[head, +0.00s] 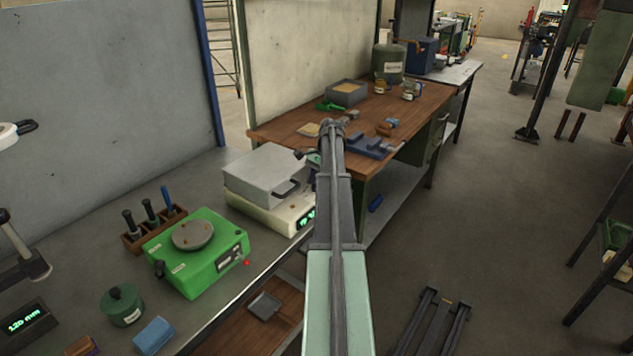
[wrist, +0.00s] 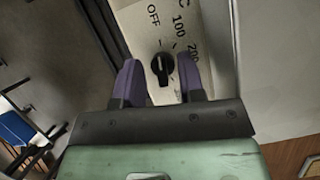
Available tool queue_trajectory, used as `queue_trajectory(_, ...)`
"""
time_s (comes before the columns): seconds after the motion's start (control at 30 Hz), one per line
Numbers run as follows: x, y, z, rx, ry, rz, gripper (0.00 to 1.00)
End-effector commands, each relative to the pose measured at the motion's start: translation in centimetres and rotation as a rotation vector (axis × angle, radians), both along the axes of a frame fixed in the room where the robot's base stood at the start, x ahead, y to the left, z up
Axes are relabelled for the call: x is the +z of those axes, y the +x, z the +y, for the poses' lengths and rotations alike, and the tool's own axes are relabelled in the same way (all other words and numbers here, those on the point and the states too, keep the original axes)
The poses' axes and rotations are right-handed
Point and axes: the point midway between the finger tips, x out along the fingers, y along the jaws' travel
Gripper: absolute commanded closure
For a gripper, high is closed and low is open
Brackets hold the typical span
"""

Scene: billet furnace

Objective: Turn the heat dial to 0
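The heat dial (wrist: 162,68) is a round black knob on a cream panel (wrist: 150,32) in the wrist view. OFF, 100 and 200 are printed around it. A pale pointer line shows on the knob, but its exact setting is hard to read. My gripper (wrist: 159,62) is open, with one purple finger on each side of the dial. I cannot tell whether the fingers touch it. In the head view the small furnace (head: 262,166) has a grey box on a cream base with a green display (head: 307,219). My arm hides the dial there.
A green hotplate unit (head: 198,262) stands left of the furnace, with a wooden rack of tools (head: 150,232) behind it. A wooden workbench (head: 290,128) with several items, including a blue vise (head: 368,148), lies beyond.

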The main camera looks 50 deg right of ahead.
Motion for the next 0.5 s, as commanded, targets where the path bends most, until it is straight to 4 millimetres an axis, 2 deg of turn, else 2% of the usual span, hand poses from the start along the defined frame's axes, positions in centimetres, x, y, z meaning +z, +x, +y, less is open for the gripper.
queue_trajectory(0.17, 2.4, 0.0, -0.7, 0.000, 0.000, -0.001, 0.64)
queue_trajectory(0.4, 8.2, -0.3, -2.8, 0.001, 0.000, 0.000, 0.64)
queue_trajectory(0.5, 9.8, -0.4, -3.5, 0.001, 0.001, 0.000, 0.64)
